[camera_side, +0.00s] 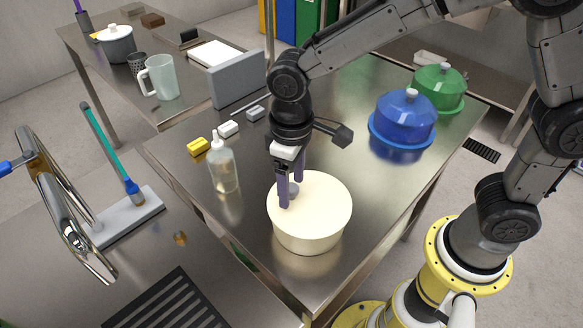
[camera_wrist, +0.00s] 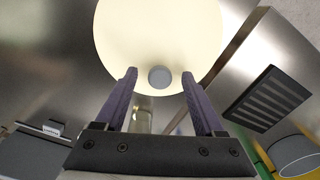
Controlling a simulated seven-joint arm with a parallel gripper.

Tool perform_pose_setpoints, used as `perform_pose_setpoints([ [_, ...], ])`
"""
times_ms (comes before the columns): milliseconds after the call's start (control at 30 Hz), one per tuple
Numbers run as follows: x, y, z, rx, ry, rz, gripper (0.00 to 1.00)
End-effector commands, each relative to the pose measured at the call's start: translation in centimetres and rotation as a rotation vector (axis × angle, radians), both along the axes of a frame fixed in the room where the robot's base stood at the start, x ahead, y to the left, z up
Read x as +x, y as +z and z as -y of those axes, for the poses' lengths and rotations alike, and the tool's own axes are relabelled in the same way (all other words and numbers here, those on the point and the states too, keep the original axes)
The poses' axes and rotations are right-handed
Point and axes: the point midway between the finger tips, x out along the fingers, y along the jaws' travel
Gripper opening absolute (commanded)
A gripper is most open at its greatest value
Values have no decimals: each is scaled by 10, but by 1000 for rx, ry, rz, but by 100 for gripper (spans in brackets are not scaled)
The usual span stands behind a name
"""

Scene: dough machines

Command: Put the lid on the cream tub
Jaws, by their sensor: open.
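The cream tub (camera_side: 308,237) stands upright on the steel table, with a flat round cream top (camera_side: 322,205) over it. This top, the lid by its look, appears level and seated on the tub; I cannot tell whether a gap is left at the rim. A small grey knob (camera_side: 294,188) sits off the centre of the top. My gripper (camera_side: 290,191) points down at it, open, with its purple fingers on either side of the knob. In the wrist view the knob (camera_wrist: 160,77) shows between the two fingertips (camera_wrist: 160,73), with space on both sides. The tub's inside is hidden.
A clear bottle (camera_side: 222,168) stands left of the tub. Yellow (camera_side: 199,146), white (camera_side: 229,129) and grey small blocks lie behind it. Blue (camera_side: 404,117) and green (camera_side: 438,88) domed covers stand at the back right. The table right of the tub is clear.

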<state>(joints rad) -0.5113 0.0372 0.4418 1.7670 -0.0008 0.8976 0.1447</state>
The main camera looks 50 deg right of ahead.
Motion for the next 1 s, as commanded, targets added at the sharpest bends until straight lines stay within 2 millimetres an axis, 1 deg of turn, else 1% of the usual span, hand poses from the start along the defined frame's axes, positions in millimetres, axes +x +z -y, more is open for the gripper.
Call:
perform_pose_setpoints([
  [167,1,22,-1,3,0,5,71],
  [400,1,74,-1,3,0,6,71],
  [600,1,112,0,3,0,4,71],
  [700,1,124,-1,2,0,3,71],
  [800,1,132,0,1,0,3,71],
  [1000,0,137,0,0,0,1,71],
])
